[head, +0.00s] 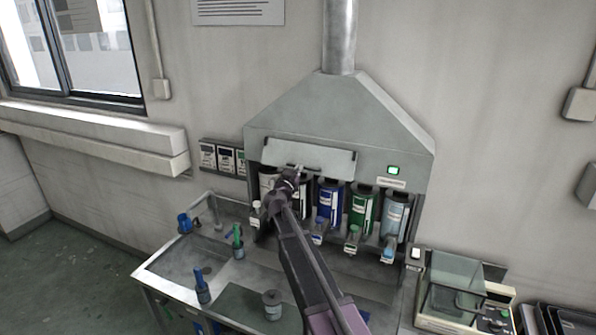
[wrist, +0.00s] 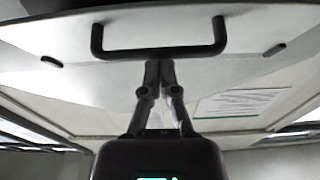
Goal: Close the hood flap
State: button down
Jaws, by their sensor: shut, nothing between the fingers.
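The hood flap (head: 325,160) is a pale grey panel on the front of the grey hood (head: 350,110). It appears to stand out at a tilt from the hood front, with its lower edge above the bottles. It carries a dark bar handle (head: 305,167) near that edge. In the wrist view the flap (wrist: 70,60) spans the upper part, and its black handle (wrist: 160,53) is at the top centre. My gripper (head: 296,172) is shut and empty, its tips just at the handle bar. In the wrist view the fingertips (wrist: 160,65) meet below the bar; I cannot tell whether they touch it.
Several bottles, including a blue one (head: 329,202) and a green one (head: 361,208), stand in a row under the hood. A steel sink bench (head: 165,262) lies in front, with small bottles and a jar (head: 272,304). A green-lit switch (head: 393,170) is right of the flap.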

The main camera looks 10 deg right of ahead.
jog(key=w+f+b, duration=0.1)
jog(key=w+d+f+b, duration=0.1)
jog(key=w+f+b, duration=0.1)
jog(key=shift+d+f, duration=0.4)
jog(key=shift+s+a+r, duration=0.15)
jog(key=shift+s+a, duration=0.05)
jog(key=shift+s, duration=0.15)
jog(key=b, duration=0.5)
send_near(304, 171)
jog(key=s+a+f, duration=0.2)
jog(key=s+f, duration=0.1)
jog(key=shift+s+a+f, duration=0.1)
jog(key=shift+s+f, duration=0.2)
